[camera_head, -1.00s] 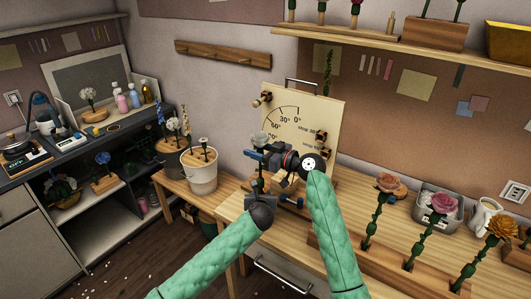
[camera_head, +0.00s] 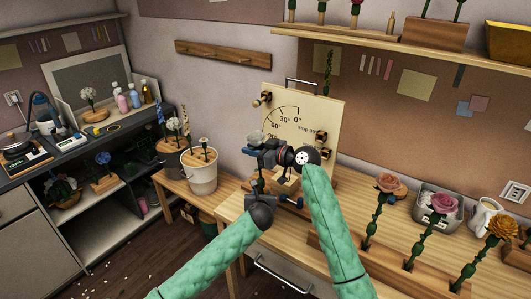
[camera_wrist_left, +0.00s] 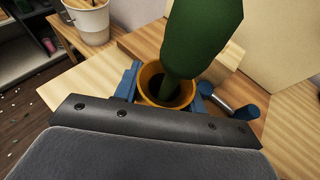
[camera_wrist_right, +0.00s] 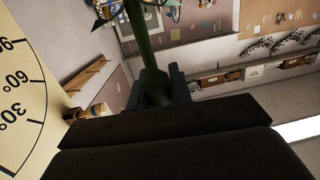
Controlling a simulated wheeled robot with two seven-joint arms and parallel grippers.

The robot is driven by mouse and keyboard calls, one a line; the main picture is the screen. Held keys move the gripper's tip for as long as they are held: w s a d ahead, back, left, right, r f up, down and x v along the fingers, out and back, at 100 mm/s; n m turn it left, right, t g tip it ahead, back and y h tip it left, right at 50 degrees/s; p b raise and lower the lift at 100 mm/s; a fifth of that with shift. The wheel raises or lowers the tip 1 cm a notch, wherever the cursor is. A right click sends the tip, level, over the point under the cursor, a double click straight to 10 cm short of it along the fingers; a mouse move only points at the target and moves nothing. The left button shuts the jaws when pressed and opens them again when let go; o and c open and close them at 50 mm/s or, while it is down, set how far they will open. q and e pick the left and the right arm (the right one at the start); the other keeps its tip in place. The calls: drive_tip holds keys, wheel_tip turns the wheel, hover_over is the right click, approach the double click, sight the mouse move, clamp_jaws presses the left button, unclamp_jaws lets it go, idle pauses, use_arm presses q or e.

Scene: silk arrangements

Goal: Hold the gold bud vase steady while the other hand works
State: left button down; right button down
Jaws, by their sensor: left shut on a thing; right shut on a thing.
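The gold bud vase (camera_wrist_left: 152,78) shows in the left wrist view as a round gold rim with a dark opening. My left gripper (camera_wrist_left: 165,88) is shut on it, with a blue finger on each side. A thick green stem (camera_wrist_left: 190,50) comes down into the vase mouth; how deep it sits is hidden. My right gripper (camera_wrist_right: 155,85) is shut on this green stem, seen also in the right wrist view (camera_wrist_right: 143,35). In the head view a pale grey flower (camera_head: 255,137) tops the stem, just above my right gripper (camera_head: 268,157). My left gripper (camera_head: 259,190) is below.
A board with an angle dial (camera_head: 312,112) stands close behind the grippers. A white bucket (camera_head: 200,176) is on the bench to the left. A grey tin (camera_head: 435,212) and a white jug (camera_head: 484,218) stand further right.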

drive_tip(key=shift+w+a+f, duration=0.1)
drive_tip(key=shift+w+a, duration=0.05)
drive_tip(key=shift+w+a+f+g+h, duration=0.2)
drive_tip(key=shift+a+g+h, duration=0.15)
drive_tip(key=shift+h, duration=0.15)
drive_tip(key=shift+w+a+f+g+h, duration=0.15)
drive_tip(key=shift+a+g+h, duration=0.15)
drive_tip(key=shift+h, duration=0.2)
drive_tip(key=shift+w+a+f+g+h, duration=0.4)
drive_tip(key=shift+a+h, duration=0.2)
drive_tip(key=shift+h, duration=0.2)
